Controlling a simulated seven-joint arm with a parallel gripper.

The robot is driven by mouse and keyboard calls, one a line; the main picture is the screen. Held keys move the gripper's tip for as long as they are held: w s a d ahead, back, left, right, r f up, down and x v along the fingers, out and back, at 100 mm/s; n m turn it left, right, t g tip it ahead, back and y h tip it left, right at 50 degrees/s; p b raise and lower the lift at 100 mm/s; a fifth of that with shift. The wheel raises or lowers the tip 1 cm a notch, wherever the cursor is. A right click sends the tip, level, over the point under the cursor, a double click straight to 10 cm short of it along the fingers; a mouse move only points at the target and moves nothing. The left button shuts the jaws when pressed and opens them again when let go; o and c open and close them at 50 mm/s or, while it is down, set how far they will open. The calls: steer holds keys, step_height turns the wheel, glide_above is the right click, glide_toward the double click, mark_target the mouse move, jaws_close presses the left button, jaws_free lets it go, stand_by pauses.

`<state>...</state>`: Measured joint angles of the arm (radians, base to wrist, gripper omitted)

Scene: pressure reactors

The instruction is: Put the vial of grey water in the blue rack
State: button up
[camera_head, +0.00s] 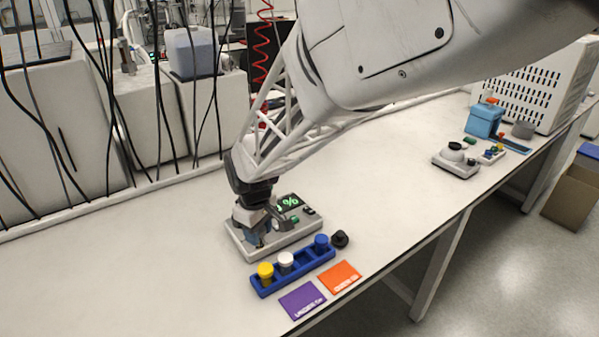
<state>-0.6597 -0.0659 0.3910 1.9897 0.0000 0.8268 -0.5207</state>
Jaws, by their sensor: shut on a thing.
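My gripper (260,238) points down over a white device with a green "%" display (290,203). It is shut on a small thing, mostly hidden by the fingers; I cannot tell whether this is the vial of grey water. The blue rack (265,292) lies in front of the device, below and right of my gripper. It holds a yellow-capped vial (265,271) at its left end, a white-capped vial (286,260) beside it, and a blue-capped vial (321,242) near its right end. Bare rack shows between the white and blue caps.
A black round object (340,239) sits at the rack's right end. A purple card (302,300) and an orange card (339,277) lie near the table's front edge. Another white device (456,162) and a light-blue container (484,121) stand far right. The left tabletop is clear.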

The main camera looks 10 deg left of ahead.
steer(key=shift+d, duration=0.1)
steer(key=w+d+f+n, duration=0.1)
steer(key=w+d+n, duration=0.3)
steer(key=d+n, duration=0.6)
steer(key=shift+d+f+n, duration=0.15)
steer(key=shift+f+n, duration=0.2)
steer(key=shift+n, duration=1.35)
steer(key=shift+f, duration=0.15)
steer(key=shift+f, duration=1.75)
steer(key=shift+f, duration=0.3)
steer(key=shift+f, duration=0.35)
